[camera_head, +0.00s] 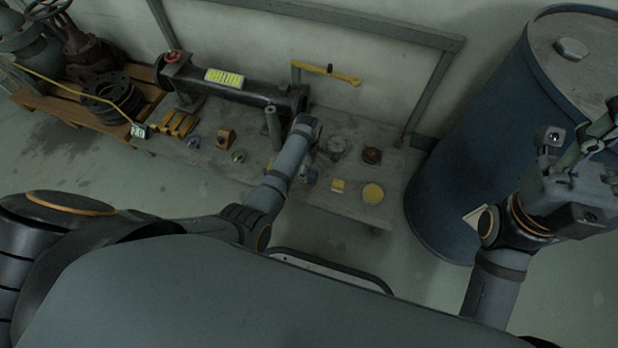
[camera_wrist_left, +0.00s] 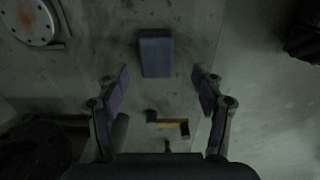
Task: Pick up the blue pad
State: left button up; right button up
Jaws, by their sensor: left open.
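The blue pad (camera_wrist_left: 155,53) is a small dark-blue block lying on the grey bench top in the left wrist view. My left gripper (camera_wrist_left: 160,78) is open and empty, with one finger on each side of the picture. The pad shows just ahead of the fingertips, between their lines, and does not appear to be touched. In the head view my left forearm reaches down over the bench, and the left gripper (camera_head: 307,172) is mostly hidden by the wrist. I cannot pick out the pad clearly there. My right gripper (camera_head: 592,140) is raised at the right, in front of the blue drum.
A large pipe (camera_head: 235,88) lies behind. The blue drum (camera_head: 470,150) stands close at the right.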

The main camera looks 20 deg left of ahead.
aim_at(309, 174)
pick_arm(q)
jog(key=f+b, duration=0.4)
jog(key=f, duration=0.1)
jog(key=shift+w+d+f+b, duration=0.1)
jog(key=shift+w+b, duration=0.1)
jog(key=shift+b, duration=0.1)
jog(key=shift+f, duration=0.1)
jog(key=shift+r, duration=0.2)
jog(key=c, duration=1.3)
